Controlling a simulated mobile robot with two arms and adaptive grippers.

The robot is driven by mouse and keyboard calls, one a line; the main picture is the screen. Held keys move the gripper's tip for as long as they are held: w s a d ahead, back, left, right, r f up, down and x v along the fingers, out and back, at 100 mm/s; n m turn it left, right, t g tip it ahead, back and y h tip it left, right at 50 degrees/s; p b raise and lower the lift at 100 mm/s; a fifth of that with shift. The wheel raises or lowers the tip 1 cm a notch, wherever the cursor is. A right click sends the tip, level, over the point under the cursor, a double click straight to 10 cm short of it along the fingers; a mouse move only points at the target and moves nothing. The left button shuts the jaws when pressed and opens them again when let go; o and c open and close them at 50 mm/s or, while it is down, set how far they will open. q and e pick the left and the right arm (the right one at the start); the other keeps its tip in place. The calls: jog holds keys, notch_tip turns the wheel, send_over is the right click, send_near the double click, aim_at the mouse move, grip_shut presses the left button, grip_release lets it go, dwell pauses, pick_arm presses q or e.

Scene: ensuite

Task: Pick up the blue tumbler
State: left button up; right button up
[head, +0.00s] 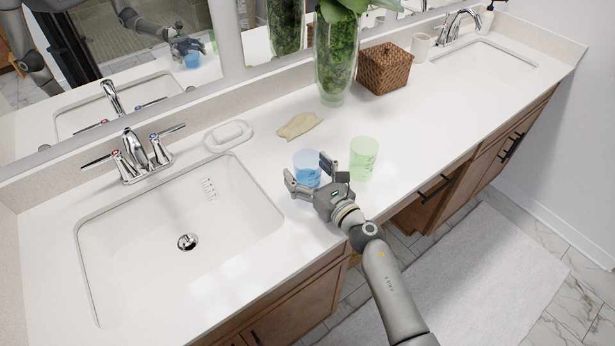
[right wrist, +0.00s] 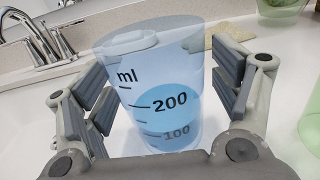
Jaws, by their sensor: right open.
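The blue tumbler (head: 307,168) stands upright on the white counter, just right of the near sink. It is clear with a blue lower part, and in the right wrist view the tumbler (right wrist: 158,95) shows ml marks at 100 and 200. My right gripper (head: 308,174) is open, with its fingers on either side of the tumbler. In the right wrist view the open right gripper (right wrist: 160,90) has the tumbler between its finger pads, with a gap showing at the right; contact at the left is unclear. My left gripper is not in view.
A green tumbler (head: 363,158) stands close to the right of my gripper. A beige cloth (head: 299,125) and a white soap dish (head: 228,135) lie behind. A glass vase (head: 335,62) and a wicker basket (head: 385,68) stand further back. The near sink (head: 130,240) opens at left.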

jog(key=shift+c, duration=0.6)
jog(key=c, duration=1.1)
jog(key=shift+r, duration=0.2)
notch_tip(320, 180, up, 10)
jog(key=p, duration=0.7)
jog(key=shift+f, duration=0.15)
